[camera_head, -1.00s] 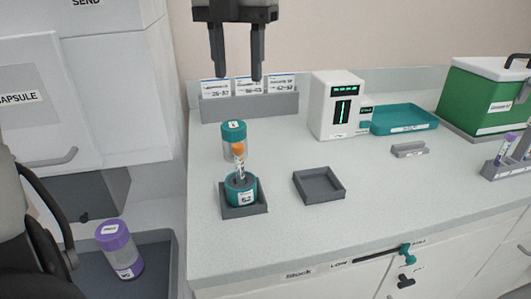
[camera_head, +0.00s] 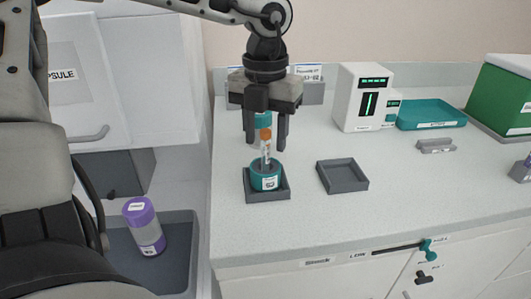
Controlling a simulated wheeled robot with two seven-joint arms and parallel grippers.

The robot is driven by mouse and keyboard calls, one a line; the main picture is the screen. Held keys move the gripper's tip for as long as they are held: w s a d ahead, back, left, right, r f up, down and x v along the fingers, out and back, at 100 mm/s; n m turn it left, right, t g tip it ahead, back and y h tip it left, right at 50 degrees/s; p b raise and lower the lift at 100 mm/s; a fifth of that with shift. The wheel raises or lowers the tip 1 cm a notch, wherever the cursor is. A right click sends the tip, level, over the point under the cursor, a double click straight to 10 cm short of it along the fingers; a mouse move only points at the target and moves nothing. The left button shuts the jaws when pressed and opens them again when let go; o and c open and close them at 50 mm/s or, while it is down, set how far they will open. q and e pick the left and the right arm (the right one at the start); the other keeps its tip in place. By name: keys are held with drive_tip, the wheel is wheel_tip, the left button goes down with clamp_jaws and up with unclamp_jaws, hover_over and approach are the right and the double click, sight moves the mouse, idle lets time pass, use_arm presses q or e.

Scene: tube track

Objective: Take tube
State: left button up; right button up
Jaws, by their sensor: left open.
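A slim tube with an orange cap (camera_head: 265,134) stands upright in a teal cup (camera_head: 265,178). The cup sits in a small grey square tray (camera_head: 268,197) on the counter. My left gripper (camera_head: 266,146) points down, open, with its fingers on either side of the tube's upper part as seen from here. I cannot tell whether they touch it. A teal lid (camera_head: 263,118) shows partly between the fingers, mostly hidden by the gripper. My right gripper is not in view.
An empty grey tray (camera_head: 343,177) lies to the right. Behind are a white device (camera_head: 363,97), a teal tray (camera_head: 432,113) and a green box (camera_head: 503,98). A purple-lidded capsule (camera_head: 143,226) stands in a grey bin (camera_head: 180,262) at lower left.

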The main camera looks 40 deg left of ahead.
use_arm(q)
drive_tip(key=shift+f, duration=0.35)
drive_tip(key=c, duration=0.8)
drive_tip(key=shift+c, duration=0.2)
drive_tip(key=shift+r, duration=0.1)
wheel_tip(320, 180, up, 10)
drive_tip(key=shift+f, duration=0.1)
